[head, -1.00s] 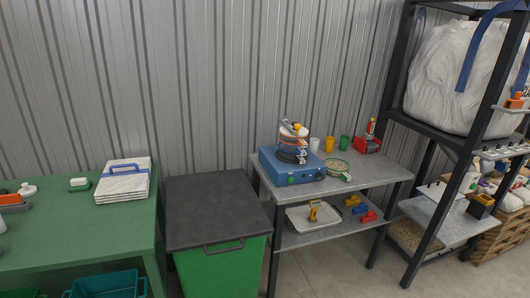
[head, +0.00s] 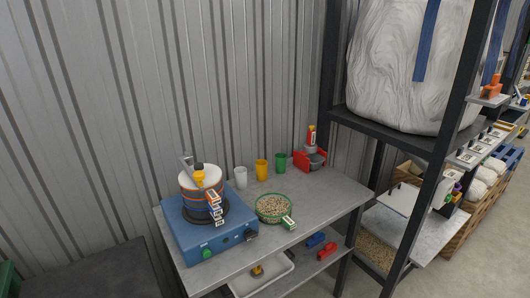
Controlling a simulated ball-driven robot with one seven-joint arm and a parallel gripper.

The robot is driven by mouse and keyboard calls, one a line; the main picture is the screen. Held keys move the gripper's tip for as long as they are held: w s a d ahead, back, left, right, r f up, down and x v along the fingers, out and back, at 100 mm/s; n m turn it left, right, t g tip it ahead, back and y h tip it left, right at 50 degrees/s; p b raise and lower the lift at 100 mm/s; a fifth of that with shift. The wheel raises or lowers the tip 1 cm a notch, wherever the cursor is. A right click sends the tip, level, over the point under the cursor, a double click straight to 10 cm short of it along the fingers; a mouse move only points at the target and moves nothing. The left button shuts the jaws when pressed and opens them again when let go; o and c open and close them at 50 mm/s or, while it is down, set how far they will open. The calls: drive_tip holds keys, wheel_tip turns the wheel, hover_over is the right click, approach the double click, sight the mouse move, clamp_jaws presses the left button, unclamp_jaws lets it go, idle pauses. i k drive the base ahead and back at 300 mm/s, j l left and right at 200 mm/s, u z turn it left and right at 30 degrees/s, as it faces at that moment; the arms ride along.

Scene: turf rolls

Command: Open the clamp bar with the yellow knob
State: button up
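The yellow knob (head: 199,177) sits at the top of a blue machine (head: 198,226) on the grey bench. Close by it is a grey metal bar (head: 187,160), which looks like the clamp bar and slants upward at the top. Under them is a stack of round sieves (head: 188,193) with white, orange and dark bands. Several small printed tags hang at the stack's right side. I cannot tell how the bar is latched. My gripper is not in view.
The grey bench (head: 330,200) also holds white, yellow (head: 262,169) and green cups, a green-rimmed sieve of grain (head: 272,207) and a red stand (head: 307,160). A dark-lidded bin (head: 95,275) stands at left. A dark shelf frame (head: 437,170) with a white bulk bag rises at right.

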sight(197, 177)
drive_tip(key=i+l, duration=0.1)
drive_tip(key=i, duration=0.55)
drive_tip(key=i+l+z, duration=0.1)
drive_tip(key=i, duration=0.55)
drive_tip(key=i+u, duration=0.4)
drive_tip(key=i+l+u, duration=0.15)
drive_tip(key=i+u, duration=0.3)
drive_tip(key=i, duration=0.1)
